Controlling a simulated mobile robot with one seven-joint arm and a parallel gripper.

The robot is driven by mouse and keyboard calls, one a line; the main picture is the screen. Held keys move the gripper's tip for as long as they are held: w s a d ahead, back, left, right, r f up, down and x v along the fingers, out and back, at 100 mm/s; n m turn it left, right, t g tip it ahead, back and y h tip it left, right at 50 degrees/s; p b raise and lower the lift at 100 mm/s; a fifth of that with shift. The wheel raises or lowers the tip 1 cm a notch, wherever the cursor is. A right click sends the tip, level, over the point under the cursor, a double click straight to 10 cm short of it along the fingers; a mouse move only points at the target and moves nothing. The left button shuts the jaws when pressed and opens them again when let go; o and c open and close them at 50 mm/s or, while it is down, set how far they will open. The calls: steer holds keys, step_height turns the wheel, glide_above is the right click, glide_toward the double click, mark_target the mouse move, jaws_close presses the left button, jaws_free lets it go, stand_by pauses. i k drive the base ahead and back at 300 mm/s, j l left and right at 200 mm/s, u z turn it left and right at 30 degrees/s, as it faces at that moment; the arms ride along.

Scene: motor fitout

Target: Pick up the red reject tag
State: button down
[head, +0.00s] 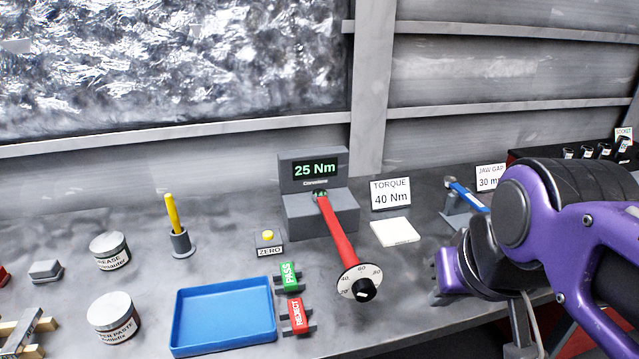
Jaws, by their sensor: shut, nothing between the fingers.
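The red reject tag (297,315) rests on a small dark holder at the front of the bench, just right of the blue tray. White lettering shows on its face. A green PASS tag (288,276) sits on a similar holder just behind it. My gripper (442,277) is at the right, beyond the torque wrench from the tag and well apart from it. Its purple fingers look shut and empty; my arm partly hides them.
A blue tray (223,348) lies left of the tags. A red torque wrench (336,238) with a round dial end lies on a grey tester (318,217) reading 25 Nm, between tag and gripper. A yellow ZERO button (268,235), a white block (394,232) and jars (113,316) stand around.

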mark_target(300, 325)
steer(key=j+u, duration=0.55)
steer(key=l+u, duration=0.4)
steer(key=l, duration=0.15)
steer(key=z, duration=0.2)
